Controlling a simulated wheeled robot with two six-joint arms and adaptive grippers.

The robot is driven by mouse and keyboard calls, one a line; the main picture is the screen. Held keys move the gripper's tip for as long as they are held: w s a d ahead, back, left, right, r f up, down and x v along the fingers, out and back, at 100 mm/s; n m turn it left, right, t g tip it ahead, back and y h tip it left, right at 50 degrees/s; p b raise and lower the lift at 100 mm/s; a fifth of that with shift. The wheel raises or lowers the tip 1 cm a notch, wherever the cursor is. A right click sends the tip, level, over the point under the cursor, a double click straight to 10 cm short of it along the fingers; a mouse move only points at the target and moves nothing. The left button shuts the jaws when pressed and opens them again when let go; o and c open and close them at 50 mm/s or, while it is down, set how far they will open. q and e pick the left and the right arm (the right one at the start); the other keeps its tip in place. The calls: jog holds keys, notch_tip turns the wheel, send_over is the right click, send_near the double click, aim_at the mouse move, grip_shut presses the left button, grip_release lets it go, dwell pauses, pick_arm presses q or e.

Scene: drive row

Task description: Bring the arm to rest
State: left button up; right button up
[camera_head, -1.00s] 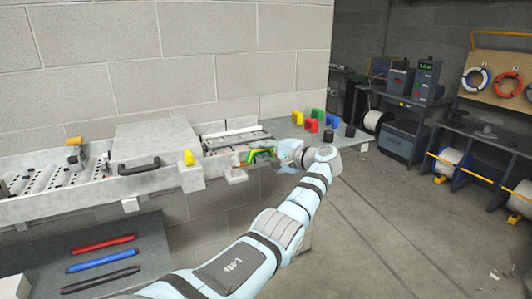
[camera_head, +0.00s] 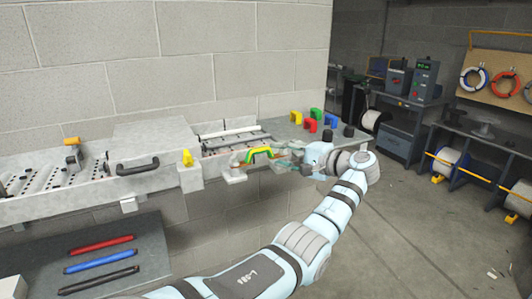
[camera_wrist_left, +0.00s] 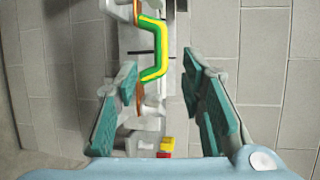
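My left arm reaches across the head view from the bottom, with its left gripper (camera_head: 287,152) beside the bench front. The gripper is open and empty: in the left wrist view its two teal fingers (camera_wrist_left: 163,92) stand well apart. A bent green and yellow bar (camera_head: 259,153) sits at the front of the bench, just left of the fingers. In the left wrist view the bar (camera_wrist_left: 156,60) lies beyond the fingertips, apart from both. My right gripper is in neither view.
The bench (camera_head: 155,182) runs along the wall, with a dark handle (camera_head: 138,166) and a yellow knob (camera_head: 187,158). Several coloured blocks stand at its right end. Red, blue and black bars lie on a lower shelf (camera_head: 150,250). Open floor (camera_head: 430,235) lies right.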

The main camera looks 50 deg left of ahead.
pick_arm(q)
jog(key=v, duration=0.2)
jog(key=shift+d+r, duration=0.15)
jog(key=shift+d, duration=0.25)
jog(key=shift+a, duration=0.1)
